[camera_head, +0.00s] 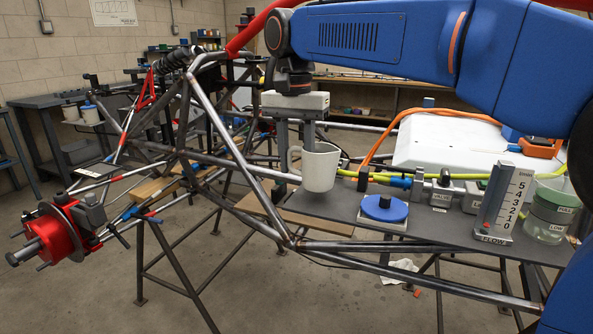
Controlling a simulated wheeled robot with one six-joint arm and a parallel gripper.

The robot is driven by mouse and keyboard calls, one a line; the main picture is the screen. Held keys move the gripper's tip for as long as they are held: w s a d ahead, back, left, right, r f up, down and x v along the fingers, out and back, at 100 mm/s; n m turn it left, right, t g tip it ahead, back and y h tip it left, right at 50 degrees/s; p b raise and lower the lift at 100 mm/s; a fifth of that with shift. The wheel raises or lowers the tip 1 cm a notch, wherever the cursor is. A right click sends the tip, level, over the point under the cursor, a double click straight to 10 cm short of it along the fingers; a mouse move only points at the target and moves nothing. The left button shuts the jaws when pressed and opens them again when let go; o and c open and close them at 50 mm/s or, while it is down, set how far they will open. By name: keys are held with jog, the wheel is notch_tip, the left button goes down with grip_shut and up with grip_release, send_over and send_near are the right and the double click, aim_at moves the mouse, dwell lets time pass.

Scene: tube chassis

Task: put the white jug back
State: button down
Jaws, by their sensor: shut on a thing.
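The white jug (321,170) is upright near the middle of the view, with its handle on the left side. My gripper (296,142) points down from above and is shut on the jug at its left, handle side. The exact contact is partly hidden by the jug's rim. The jug's base is over the left part of the dark grey shelf plate (330,212); I cannot tell whether it touches the plate.
Right of the jug are a blue round disc (385,208) on a white base, a flow gauge (505,200) and a greenish jar (549,215). Steel chassis tubes (240,140) run left and in front.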

jog(key=shift+f, duration=1.15)
jog(key=shift+f, duration=0.15)
jog(key=c, duration=1.2)
grip_release()
notch_tip(320, 180, up, 12)
jog(key=shift+a+r, duration=0.1)
jog(key=shift+r, duration=0.1)
